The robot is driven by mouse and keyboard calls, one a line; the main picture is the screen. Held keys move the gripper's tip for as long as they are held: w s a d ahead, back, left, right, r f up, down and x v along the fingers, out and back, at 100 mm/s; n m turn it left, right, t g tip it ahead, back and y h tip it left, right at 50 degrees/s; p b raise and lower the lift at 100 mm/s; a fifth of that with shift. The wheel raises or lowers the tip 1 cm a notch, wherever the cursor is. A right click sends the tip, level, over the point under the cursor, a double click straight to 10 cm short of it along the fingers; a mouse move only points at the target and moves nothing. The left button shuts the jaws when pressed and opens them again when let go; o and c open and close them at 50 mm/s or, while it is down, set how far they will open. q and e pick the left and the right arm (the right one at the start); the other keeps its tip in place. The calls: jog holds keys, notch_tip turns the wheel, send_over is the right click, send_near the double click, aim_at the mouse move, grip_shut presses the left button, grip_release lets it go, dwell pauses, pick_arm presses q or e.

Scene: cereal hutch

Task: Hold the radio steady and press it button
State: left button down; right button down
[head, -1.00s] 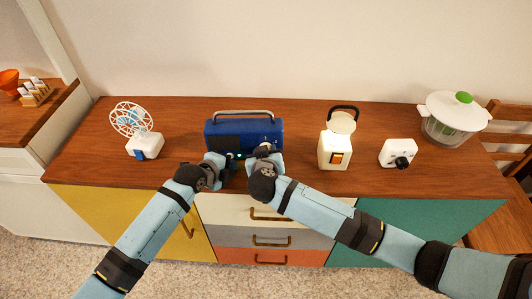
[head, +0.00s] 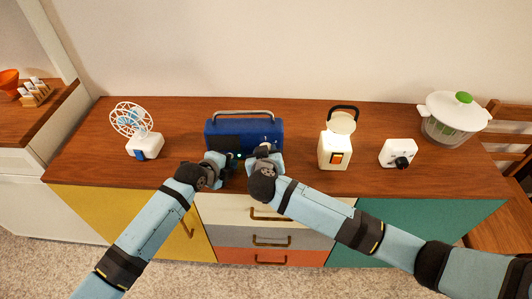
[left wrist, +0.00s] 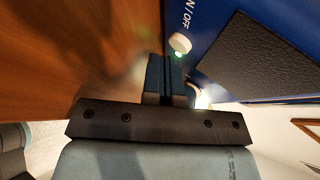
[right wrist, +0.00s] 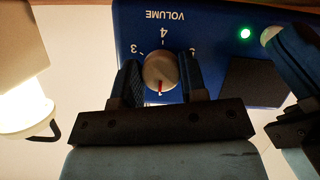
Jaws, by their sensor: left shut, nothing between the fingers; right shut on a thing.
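The blue radio (head: 222,132) with a grey handle stands upright on the wooden top. A green light (right wrist: 245,34) glows on the radio's face. My left gripper (head: 230,158) is shut and empty at the front. In the left wrist view its fingertips (left wrist: 168,62) are right at the white round ON/OFF button (left wrist: 180,43); I cannot tell whether they press it.
A white fan (head: 145,146) stands left of the radio. To the right are a cream lantern (head: 334,150), a white box with a black knob (head: 398,152) and a salad spinner (head: 452,125). The wooden top (head: 305,125) is clear behind and between them.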

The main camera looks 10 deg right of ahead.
pick_arm(q)
jog(key=shift+w, duration=0.3)
jog(key=shift+s, duration=0.5)
jog(key=shift+s+a, duration=0.2)
jog(key=shift+s, duration=0.8)
jog(key=shift+s+a, duration=0.2)
jog(key=shift+s, duration=0.75)
jog(key=shift+s+a, duration=0.2)
jog(key=shift+s, duration=0.8)
pick_arm(e)
jog(key=c, duration=0.6)
grip_release()
